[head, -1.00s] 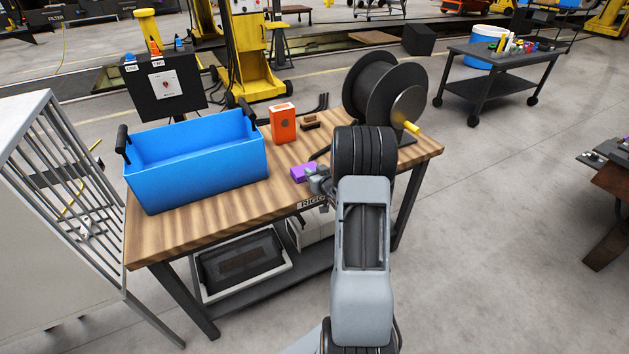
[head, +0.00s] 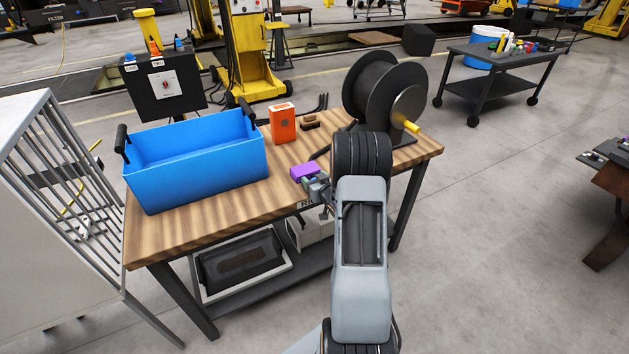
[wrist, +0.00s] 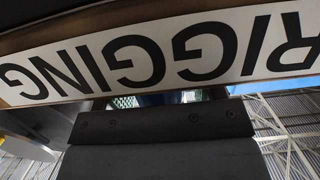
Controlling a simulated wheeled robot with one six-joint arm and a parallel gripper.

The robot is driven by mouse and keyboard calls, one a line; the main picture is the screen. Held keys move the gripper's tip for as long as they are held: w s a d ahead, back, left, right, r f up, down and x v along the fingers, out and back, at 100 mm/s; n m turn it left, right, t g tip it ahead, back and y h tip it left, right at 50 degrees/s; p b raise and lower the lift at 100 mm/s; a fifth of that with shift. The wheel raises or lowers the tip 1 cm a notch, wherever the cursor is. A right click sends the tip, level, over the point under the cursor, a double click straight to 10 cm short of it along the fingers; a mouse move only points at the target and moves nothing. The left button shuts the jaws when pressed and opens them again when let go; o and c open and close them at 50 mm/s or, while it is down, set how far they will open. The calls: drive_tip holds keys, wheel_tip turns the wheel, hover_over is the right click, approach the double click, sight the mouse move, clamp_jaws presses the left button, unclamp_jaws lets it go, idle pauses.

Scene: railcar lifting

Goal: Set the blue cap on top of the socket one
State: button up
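Two small blue pieces that look like caps stand on the dark control box (head: 166,94) at the back left in the head view. One blue piece (head: 130,58) is at its front left corner and another blue piece (head: 178,43) is farther back, with an orange cone between. Small white labels are on the box's top edge, too small to read surely. My gripper (head: 317,186) is at the workbench's front edge, beside a purple block (head: 304,171). Its fingers are small and partly hidden, so I cannot tell whether it holds anything.
The wooden workbench (head: 215,200) carries a blue bin (head: 200,165), an orange box (head: 283,122) and a black cable reel (head: 378,90). A RIGGING sign (wrist: 160,55) appears upside down close to the wrist camera. A grey barred rack (head: 50,200) stands left.

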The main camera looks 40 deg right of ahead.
drive_tip(key=shift+r+p, duration=0.3)
drive_tip(key=v, duration=1.1)
drive_tip(key=a+r+g+h, duration=0.1)
drive_tip(key=a+r+g, duration=0.55)
drive_tip(key=a, duration=0.35)
drive_tip(key=s+a+r+g+y, duration=0.1)
drive_tip(key=s+a+r+g, duration=0.2)
drive_tip(key=s+a, duration=0.4)
drive_tip(key=shift+s+a+n+y+b, duration=0.3)
drive_tip(key=shift+a+b, duration=0.1)
drive_tip(key=shift+a, duration=0.85)
drive_tip(key=s+a, duration=0.2)
drive_tip(key=s+a+r+g+y, duration=0.1)
drive_tip(key=s, duration=0.1)
drive_tip(key=s+a+n+g, duration=0.1)
drive_tip(key=s+a, duration=0.1)
drive_tip(key=shift+s+a+r+g+y, duration=0.2)
drive_tip(key=shift+a+r+g+y, duration=0.05)
drive_tip(key=shift+a+y, duration=0.05)
drive_tip(key=shift+c, duration=1)
drive_tip(key=shift+s+a, duration=0.2)
drive_tip(key=shift+c, duration=0.7)
drive_tip(key=shift+a, duration=0.1)
drive_tip(key=shift+c, duration=0.3)
